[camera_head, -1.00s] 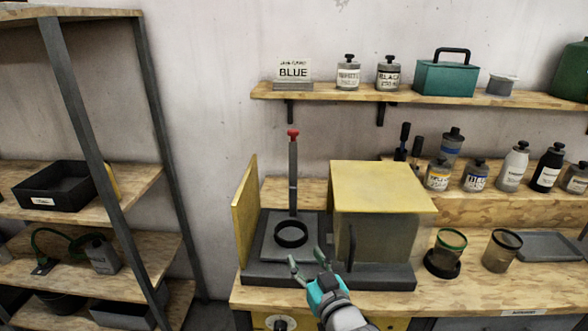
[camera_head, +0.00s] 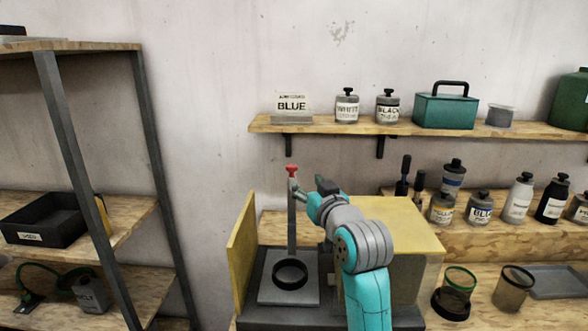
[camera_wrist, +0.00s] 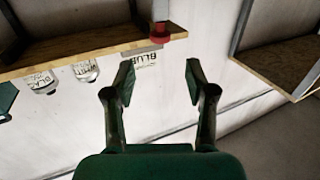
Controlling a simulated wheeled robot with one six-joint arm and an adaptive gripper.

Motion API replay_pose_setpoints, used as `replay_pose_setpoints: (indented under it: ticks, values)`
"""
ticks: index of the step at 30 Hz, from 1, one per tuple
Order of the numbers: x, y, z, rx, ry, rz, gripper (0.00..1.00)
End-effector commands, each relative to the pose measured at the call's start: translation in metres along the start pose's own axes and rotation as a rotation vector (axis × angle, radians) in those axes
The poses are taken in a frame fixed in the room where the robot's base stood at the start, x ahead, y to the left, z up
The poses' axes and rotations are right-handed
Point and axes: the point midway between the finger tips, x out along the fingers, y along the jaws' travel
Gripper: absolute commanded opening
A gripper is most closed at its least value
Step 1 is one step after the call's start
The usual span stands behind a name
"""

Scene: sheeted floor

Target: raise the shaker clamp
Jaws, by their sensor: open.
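The shaker clamp is a grey upright post (camera_head: 292,215) with a red knob (camera_head: 291,170) on top. It rises behind a grey plate (camera_head: 268,296) that bears a black ring (camera_head: 290,274). My gripper (camera_head: 296,188) is at the post's upper part, just below and right of the red knob in the head view; its fingertips are small there. In the wrist view my gripper (camera_wrist: 158,80) is open with nothing between its fingers. The red knob (camera_wrist: 168,32) shows beyond the fingertips, apart from them.
A yellow-topped box (camera_head: 405,225) stands right of the post, partly hidden by my arm. A yellow panel (camera_head: 242,245) stands to the left. A wall shelf (camera_head: 350,128) with a BLUE sign (camera_head: 292,104), jars and a teal case (camera_head: 446,108) is above. Several bottles and cups are at right.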

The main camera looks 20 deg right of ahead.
Motion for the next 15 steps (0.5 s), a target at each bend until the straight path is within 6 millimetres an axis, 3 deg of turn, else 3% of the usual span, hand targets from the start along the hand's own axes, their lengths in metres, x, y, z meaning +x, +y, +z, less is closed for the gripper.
replay_pose_setpoints:
  ticks: [15]
  values:
    - [0.083, 0.0, 0.0, 0.0, 0.0, -0.001, 0.56]
